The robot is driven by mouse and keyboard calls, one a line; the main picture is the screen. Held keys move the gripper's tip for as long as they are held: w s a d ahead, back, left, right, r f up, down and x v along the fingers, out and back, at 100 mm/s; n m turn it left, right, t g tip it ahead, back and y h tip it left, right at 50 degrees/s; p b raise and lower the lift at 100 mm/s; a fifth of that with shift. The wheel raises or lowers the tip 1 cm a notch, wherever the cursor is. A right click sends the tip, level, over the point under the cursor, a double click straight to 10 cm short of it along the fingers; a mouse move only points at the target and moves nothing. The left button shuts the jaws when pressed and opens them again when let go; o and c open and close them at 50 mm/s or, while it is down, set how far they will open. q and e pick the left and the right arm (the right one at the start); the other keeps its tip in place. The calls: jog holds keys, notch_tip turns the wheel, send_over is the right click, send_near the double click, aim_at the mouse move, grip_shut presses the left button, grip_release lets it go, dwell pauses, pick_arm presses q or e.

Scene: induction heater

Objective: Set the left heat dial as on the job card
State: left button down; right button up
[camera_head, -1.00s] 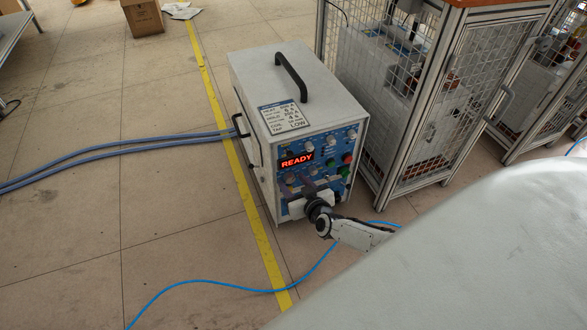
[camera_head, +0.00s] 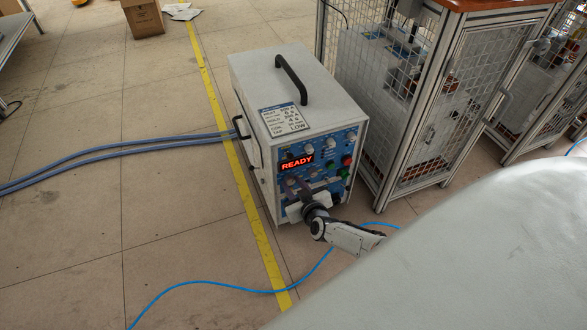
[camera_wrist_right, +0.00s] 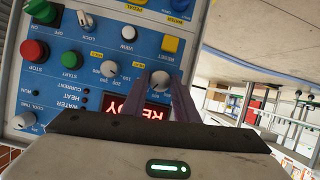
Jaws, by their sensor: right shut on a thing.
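The induction heater (camera_head: 270,75) is a white box with a blue front panel and a red READY display (camera_head: 297,162). A job card (camera_head: 286,119) lies on its top near the front edge; its small print is hard to read, but LOW shows at the bottom. My right gripper (camera_head: 297,188) is at the lower left of the panel. In the right wrist view, where the panel appears upside down, its two fingers are shut on a grey dial (camera_wrist_right: 160,77). They partly hide its scale and the display. A second grey dial (camera_wrist_right: 108,69) sits beside it. My left gripper is not in view.
A green button (camera_wrist_right: 71,58), red button (camera_wrist_right: 34,51) and small knobs share the panel. A mesh cage (camera_head: 420,150) stands close on the heater's right. Blue-grey hoses (camera_head: 120,148) leave its left side. A blue cable (camera_head: 215,285) lies on the floor in front.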

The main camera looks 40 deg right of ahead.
jog(key=shift+a+n+h+p, duration=0.15)
jog(key=shift+n+h+p, duration=0.15)
jog(key=shift+n+h, duration=0.4)
jog(key=shift+n, duration=0.3)
jog(key=shift+a+f+n+h, duration=0.1)
jog(key=shift+f+n+h, duration=0.05)
jog(key=shift+n+h, duration=0.45)
jog(key=shift+n+b, duration=0.35)
jog(key=shift+n, duration=0.25)
jog(key=o, duration=1.1)
jog(key=shift+c, duration=0.2)
